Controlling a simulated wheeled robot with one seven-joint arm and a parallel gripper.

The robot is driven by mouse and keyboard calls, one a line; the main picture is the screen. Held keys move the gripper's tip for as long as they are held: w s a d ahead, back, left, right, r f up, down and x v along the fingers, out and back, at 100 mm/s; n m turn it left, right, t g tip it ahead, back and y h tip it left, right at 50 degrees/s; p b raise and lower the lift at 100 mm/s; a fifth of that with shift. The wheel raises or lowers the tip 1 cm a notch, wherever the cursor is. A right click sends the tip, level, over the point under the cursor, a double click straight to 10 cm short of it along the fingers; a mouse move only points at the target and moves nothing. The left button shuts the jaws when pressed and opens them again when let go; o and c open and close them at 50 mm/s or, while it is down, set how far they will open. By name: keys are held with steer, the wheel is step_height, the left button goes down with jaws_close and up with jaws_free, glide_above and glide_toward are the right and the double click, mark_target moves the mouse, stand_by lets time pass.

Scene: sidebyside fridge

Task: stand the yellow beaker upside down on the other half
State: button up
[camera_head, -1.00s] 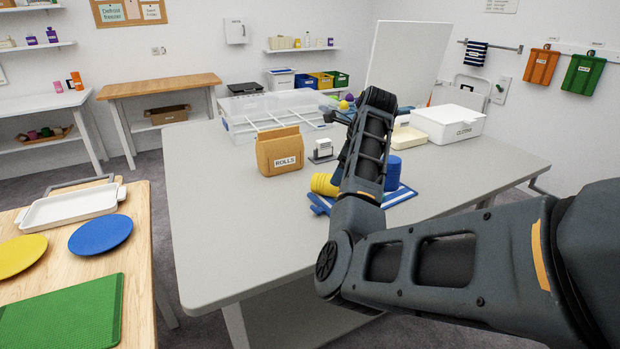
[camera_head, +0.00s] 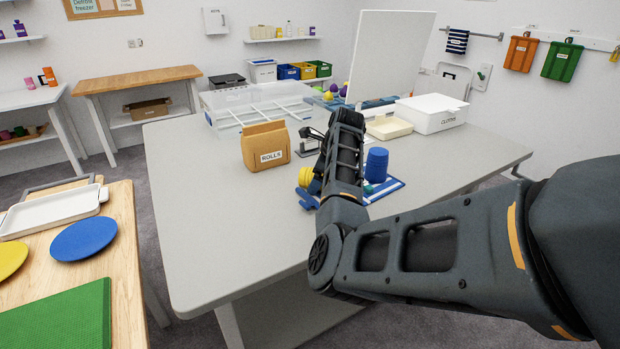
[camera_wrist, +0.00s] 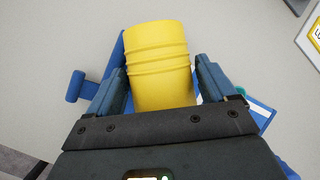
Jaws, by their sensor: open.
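The yellow beaker (camera_wrist: 158,65) fills the space between the fingers of my gripper (camera_wrist: 162,70) in the wrist view. I see its ribbed side; it looks to be lying down. The fingers are open on either side of it. In the head view the yellow beaker (camera_head: 304,178) is mostly hidden behind my arm. The blue beaker (camera_head: 376,165) stands just right of my arm, its narrower end seemingly up. It is on a blue-and-white mat (camera_head: 388,187), partly covered by my arm. A blue piece (camera_wrist: 76,86) sticks out left of my gripper.
A clear divided bin (camera_head: 255,108), a cream tray (camera_head: 389,128) and the white cloths box (camera_head: 432,114) are farther back. The table's front left (camera_head: 215,230) is clear.

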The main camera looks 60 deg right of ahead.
steer(key=shift+c, duration=0.3)
steer(key=c, duration=0.8)
steer(key=shift+o, duration=0.2)
steer(key=shift+r, duration=0.65)
step_height(320, 180, up, 3)
steer(key=shift+f+b, duration=0.2)
steer(key=shift+b, duration=0.15)
steer(key=s+d+r+b, duration=0.1)
steer(key=s+d+r, duration=0.5)
steer(key=s, duration=0.3)
steer(key=shift+s+d+r, duration=0.25)
steer(key=shift+d+r, duration=0.15)
steer(key=shift+r, duration=0.2)
